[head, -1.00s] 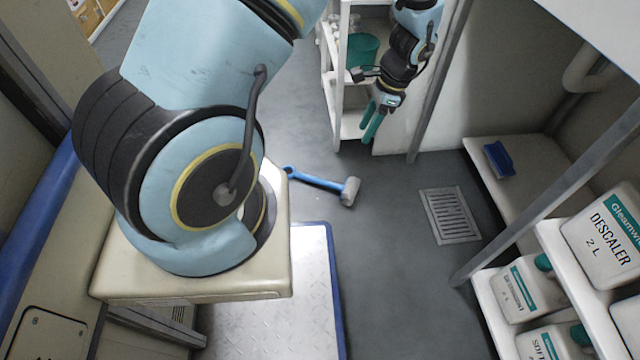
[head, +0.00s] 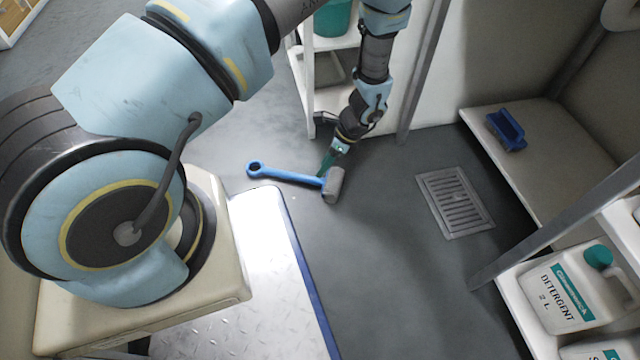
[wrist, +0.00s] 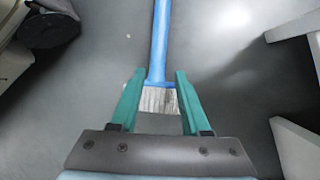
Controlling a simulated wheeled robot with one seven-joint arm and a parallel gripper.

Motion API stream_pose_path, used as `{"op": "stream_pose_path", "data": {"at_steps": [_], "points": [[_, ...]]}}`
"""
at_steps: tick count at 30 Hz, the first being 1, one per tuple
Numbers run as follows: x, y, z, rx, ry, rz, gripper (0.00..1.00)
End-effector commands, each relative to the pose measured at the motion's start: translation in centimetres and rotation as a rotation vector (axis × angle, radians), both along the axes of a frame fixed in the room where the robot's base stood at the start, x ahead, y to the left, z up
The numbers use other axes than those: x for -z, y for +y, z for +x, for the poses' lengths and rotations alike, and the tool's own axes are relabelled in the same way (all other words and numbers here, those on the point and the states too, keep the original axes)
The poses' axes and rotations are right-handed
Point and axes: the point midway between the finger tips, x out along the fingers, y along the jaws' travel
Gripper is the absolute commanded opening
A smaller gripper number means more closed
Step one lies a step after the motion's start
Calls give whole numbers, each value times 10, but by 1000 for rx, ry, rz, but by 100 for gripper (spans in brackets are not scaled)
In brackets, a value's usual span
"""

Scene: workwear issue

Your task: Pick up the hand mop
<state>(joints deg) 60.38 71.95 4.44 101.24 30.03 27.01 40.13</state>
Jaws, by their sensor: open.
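The hand mop lies on the grey floor, with a blue handle (head: 285,174) ending in a ring at the left and a grey-white head (head: 333,185) at the right. In the wrist view its blue handle (wrist: 160,45) runs up from the pale head (wrist: 158,100). My gripper (head: 326,164) is low, just beside the mop in the head view, at the handle's head end. In the wrist view my gripper (wrist: 157,80) is open, its green fingers on either side of the mop's head and handle base. I cannot tell whether they touch it.
A floor drain (head: 455,200) lies to the right. A blue brush-like item (head: 507,130) sits on a low bench (head: 535,170). A white shelf unit (head: 303,95) stands behind the mop, and a shelf with a detergent jug (head: 570,290) is at lower right. A metal plate (head: 235,320) lies in front.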

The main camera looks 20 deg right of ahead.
Motion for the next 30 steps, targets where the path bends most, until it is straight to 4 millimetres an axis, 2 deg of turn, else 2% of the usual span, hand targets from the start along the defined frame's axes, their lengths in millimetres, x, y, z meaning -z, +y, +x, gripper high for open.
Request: {"op": "stream_pose_path", "data": {"at_steps": [1, 7, 15, 23, 24, 30], "points": [[7, 2, 1, 0, 0, 0, 46], [19, 8, 1, -1, 0, 1, 46], [53, 23, 3, -2, -1, 0, 46], [54, 26, 4, -1, -2, -1, 46], [54, 26, 4, -2, -1, 0, 45], [54, 25, 4, -2, -1, -2, 23]]}}
